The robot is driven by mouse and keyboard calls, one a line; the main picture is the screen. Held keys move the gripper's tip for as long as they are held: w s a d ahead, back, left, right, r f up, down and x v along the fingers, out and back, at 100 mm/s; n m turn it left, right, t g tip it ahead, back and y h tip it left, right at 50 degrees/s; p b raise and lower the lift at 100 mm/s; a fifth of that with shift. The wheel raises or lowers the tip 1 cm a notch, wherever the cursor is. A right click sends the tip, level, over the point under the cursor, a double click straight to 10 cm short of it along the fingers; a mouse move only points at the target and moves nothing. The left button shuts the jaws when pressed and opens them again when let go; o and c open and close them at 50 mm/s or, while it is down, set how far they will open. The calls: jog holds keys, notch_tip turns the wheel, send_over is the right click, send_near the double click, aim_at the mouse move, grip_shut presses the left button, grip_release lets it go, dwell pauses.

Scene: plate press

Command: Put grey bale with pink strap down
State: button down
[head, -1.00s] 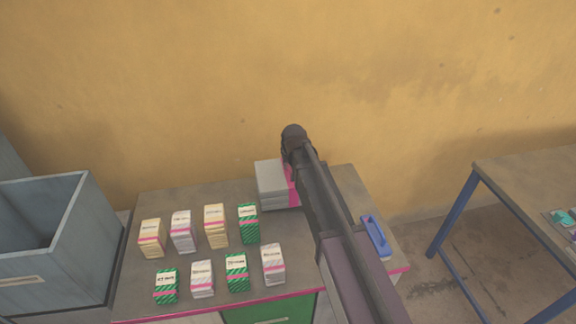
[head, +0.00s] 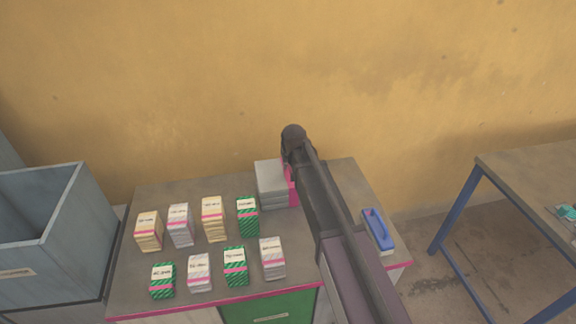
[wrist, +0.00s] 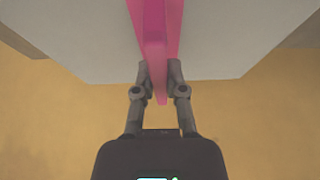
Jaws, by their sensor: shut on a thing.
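The grey bale with a pink strap (head: 270,183) is at the back of the table (head: 170,199), left of my arm, in the head view. It fills the top of the wrist view, with pale grey sides (wrist: 80,38) and the pink strap (wrist: 153,30) down its middle. My gripper (wrist: 160,72) is shut on the strap in the wrist view. In the head view my arm hides the gripper and the bale's right part. I cannot tell whether the bale touches the tabletop.
Several small labelled bundles, cream, white and green (head: 211,220), stand in two rows on the table's left and front. A blue-handled item (head: 378,230) lies at the right edge. A grey bin (head: 45,235) stands left, another table (head: 530,170) right. The wall is close behind.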

jog(key=c, duration=0.7)
grip_release()
jog(key=p+v, duration=1.1)
jog(key=v, duration=0.1)
jog(key=shift+s, duration=0.15)
dwell(0.7)
jog(key=s+d+f+m+g+h, duration=0.1)
jog(key=s+d+m+g, duration=0.2)
jog(key=s+d, duration=1.9)
jog(key=shift+f+g, duration=0.2)
jog(key=shift+g, duration=0.4)
jog(key=shift+s, duration=0.1)
